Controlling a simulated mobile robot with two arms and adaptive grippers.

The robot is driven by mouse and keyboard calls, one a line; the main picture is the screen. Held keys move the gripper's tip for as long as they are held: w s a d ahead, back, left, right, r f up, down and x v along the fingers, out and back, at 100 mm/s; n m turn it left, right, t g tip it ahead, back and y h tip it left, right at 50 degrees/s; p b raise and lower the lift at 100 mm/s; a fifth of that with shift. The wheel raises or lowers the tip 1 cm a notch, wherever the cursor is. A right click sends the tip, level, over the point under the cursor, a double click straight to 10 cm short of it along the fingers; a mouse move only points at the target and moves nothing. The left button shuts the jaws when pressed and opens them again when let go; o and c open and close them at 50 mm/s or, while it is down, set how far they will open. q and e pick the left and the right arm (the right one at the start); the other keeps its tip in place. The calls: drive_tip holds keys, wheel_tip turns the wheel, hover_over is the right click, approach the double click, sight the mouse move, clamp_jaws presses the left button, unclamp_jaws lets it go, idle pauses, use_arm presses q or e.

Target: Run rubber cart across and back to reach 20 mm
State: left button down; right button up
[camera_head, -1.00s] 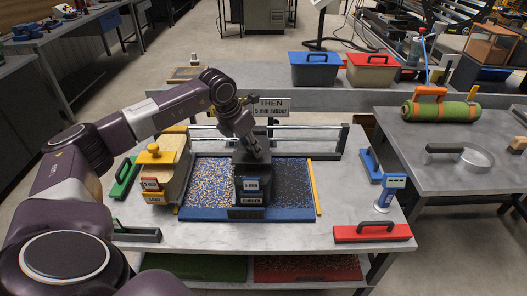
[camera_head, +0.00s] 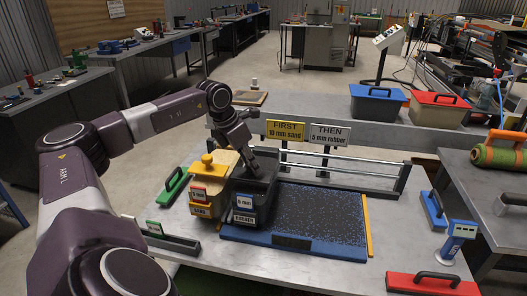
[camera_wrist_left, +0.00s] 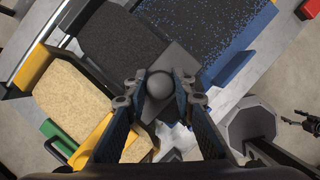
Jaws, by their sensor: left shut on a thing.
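The dark rubber cart (camera_head: 262,190), labelled "5 mm RUBBER", stands at the left end of the blue-edged turf tray (camera_head: 292,244). Its granule-filled top also shows in the left wrist view (camera_wrist_left: 112,42). The tray's surface right of the cart is dark with blue specks. My left gripper (camera_head: 250,158) is over the cart, shut on its grey ball knob (camera_wrist_left: 160,86), with a finger on each side. The tan sand cart (camera_head: 205,190), with a yellow knob, stands close left of the rubber cart.
Signs reading "FIRST 10 mm sand" (camera_head: 285,130) and "THEN 5 mm rubber" (camera_head: 329,134) stand behind the tray near a rail. Green tools lie left.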

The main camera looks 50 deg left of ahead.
use_arm(q)
drive_tip(key=shift+s+a+r, duration=0.15)
drive_tip(key=shift+s+a, duration=0.1)
drive_tip(key=shift+a, duration=0.35)
drive_tip(key=c, duration=1.8)
unclamp_jaws()
drive_tip(key=shift+o, duration=0.9)
drive_tip(key=shift+s+a, duration=0.1)
drive_tip(key=shift+s, duration=0.1)
drive_tip(key=shift+r, duration=0.1)
drive_tip(key=v, duration=1.1)
drive_tip(key=shift+s+r, duration=0.2)
drive_tip(key=shift+r, duration=0.1)
